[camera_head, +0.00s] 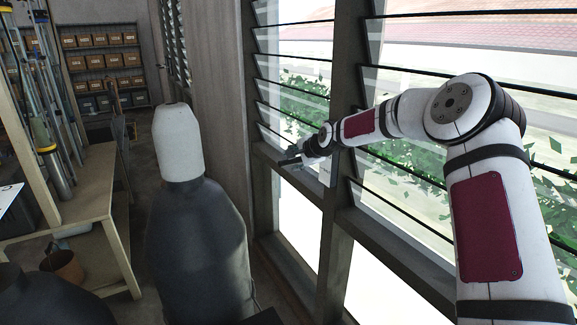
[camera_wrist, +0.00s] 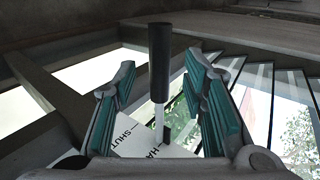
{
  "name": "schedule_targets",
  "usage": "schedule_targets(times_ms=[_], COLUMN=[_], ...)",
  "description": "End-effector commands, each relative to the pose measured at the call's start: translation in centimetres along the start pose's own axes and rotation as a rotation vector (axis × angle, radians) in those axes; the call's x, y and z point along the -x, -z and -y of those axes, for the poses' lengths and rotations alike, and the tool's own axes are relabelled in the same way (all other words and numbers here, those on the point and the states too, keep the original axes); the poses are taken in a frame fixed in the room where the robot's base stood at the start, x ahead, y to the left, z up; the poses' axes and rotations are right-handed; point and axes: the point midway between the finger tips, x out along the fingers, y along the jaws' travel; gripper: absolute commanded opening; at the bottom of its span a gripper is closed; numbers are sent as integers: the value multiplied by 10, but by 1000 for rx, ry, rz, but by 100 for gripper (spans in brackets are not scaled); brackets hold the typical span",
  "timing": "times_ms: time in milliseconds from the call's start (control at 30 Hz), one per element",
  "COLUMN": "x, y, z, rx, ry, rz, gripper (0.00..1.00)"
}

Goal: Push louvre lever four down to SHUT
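In the wrist view a lever with a black round grip (camera_wrist: 159,62) and a thin pale metal shank stands between the two teal-padded fingers of my gripper (camera_wrist: 160,84). The fingers are apart, with a gap visible on either side of the grip. A white label plate (camera_wrist: 140,143) lies behind, with SHUT to the left of the shank and partly hidden letters "HA" to the right. The lever's number is not visible. In the head view my gripper (camera_head: 291,157) is beside the window post; the lever is too small to make out there.
Louvre slats (camera_head: 292,62) fill the window bays on both sides of the post (camera_head: 347,70). Leaves show outside. At the left are a wooden bench (camera_head: 85,195), a terracotta pot (camera_head: 64,266) and, farther back, shelves of boxes (camera_head: 103,60).

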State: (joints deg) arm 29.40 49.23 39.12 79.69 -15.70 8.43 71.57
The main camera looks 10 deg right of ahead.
Motion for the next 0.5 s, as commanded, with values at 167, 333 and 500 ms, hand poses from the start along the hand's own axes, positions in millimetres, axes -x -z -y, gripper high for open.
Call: schedule_targets(times_ms=[167, 333, 500], x=[-19, -20, -29], y=[1, 0, 0], z=[-1, 0, -1], rx=[0, 0, 1], ry=[-1, -1, -1], rz=[0, 0, 0], gripper=[39, 39, 39])
